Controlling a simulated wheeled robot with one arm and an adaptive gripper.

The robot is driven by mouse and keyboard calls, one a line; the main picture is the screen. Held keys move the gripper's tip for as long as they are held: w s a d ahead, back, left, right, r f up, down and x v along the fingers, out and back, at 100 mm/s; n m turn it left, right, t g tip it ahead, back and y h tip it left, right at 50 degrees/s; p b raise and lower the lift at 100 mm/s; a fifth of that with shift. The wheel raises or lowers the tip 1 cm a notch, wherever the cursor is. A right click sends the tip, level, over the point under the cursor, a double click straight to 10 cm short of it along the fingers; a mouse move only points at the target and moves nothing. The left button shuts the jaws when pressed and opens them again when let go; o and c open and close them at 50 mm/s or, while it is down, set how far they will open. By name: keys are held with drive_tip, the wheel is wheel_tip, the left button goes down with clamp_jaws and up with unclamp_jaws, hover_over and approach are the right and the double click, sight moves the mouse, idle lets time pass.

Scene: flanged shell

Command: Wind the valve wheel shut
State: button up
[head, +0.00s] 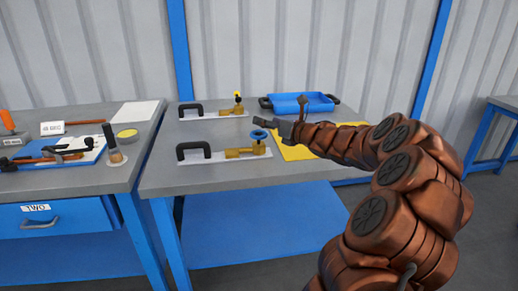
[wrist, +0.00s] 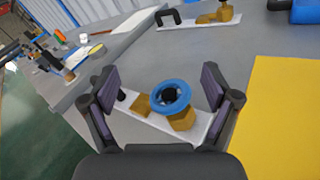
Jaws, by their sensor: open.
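The valve wheel (head: 259,134) is a small blue ring on top of a brass valve (head: 243,151). The valve sits on a white base plate (head: 225,156) with a black handle (head: 192,152) at its left end, at the front of the grey table. My gripper (head: 285,129) is just right of the wheel in the head view. In the wrist view the blue wheel (wrist: 171,96) lies between the open fingers of my gripper (wrist: 165,90), with a gap to each finger. The wheel has a dark hub. I cannot tell the height between fingers and wheel.
A second brass valve (head: 229,110) with a yellow top stands on a similar plate behind. A blue tray (head: 300,102) is at the back right, and a yellow sheet (head: 292,152) lies under my arm. A second bench (head: 72,170) with tools stands at left.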

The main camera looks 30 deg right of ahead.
sight(259, 136)
drive_tip(key=s+f+n+y, duration=0.1)
drive_tip(key=f+n, duration=0.1)
drive_tip(key=s+d+f+n+y+b, duration=0.1)
drive_tip(key=f+n, duration=0.1)
drive_tip(key=s+f+n+y, duration=0.1)
drive_tip(key=s+f, duration=0.1)
drive_tip(key=shift+d+n+b, duration=0.3)
drive_tip(key=shift+n+b, duration=0.1)
drive_tip(key=shift+p+x, duration=0.35)
drive_tip(key=shift+x, duration=3.5)
drive_tip(key=shift+a+f, duration=0.1)
drive_tip(key=shift+c, duration=0.2)
drive_tip(key=shift+s, duration=0.1)
drive_tip(key=c, duration=1.1)
drive_tip(key=shift+c, duration=0.2)
drive_tip(key=shift+f+b, duration=0.25)
drive_tip(key=shift+b, duration=0.95)
